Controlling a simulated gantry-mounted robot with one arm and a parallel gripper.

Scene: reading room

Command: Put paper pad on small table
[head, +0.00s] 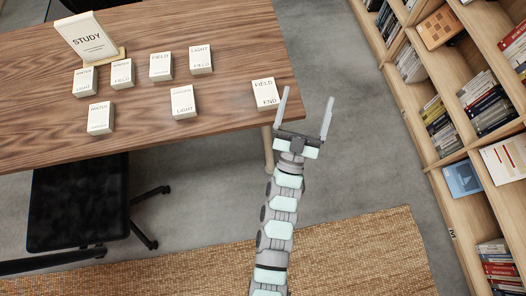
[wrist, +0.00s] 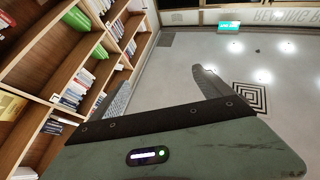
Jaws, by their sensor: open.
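Several small off-white blocks with printed words lie on a brown wooden table (head: 225,45) in the head view. They could be paper pads, but I cannot tell which one the task means. One block (head: 265,94) reading "FIELD END" lies at the table's right end, closest to my gripper. Another block (head: 183,102) lies to its left near the front edge. My gripper (head: 309,94) is open and empty, just off the table's right end. Both fingers also show in the wrist view (wrist: 160,76), with nothing between them. I see no separate small table.
A white "STUDY" sign (head: 88,38) stands at the table's back left. A black chair (head: 78,205) is at the front. Bookshelves (head: 440,150) line the right side. Grey floor (head: 345,150) lies open between table and shelves, with a woven rug (head: 370,255) at the bottom.

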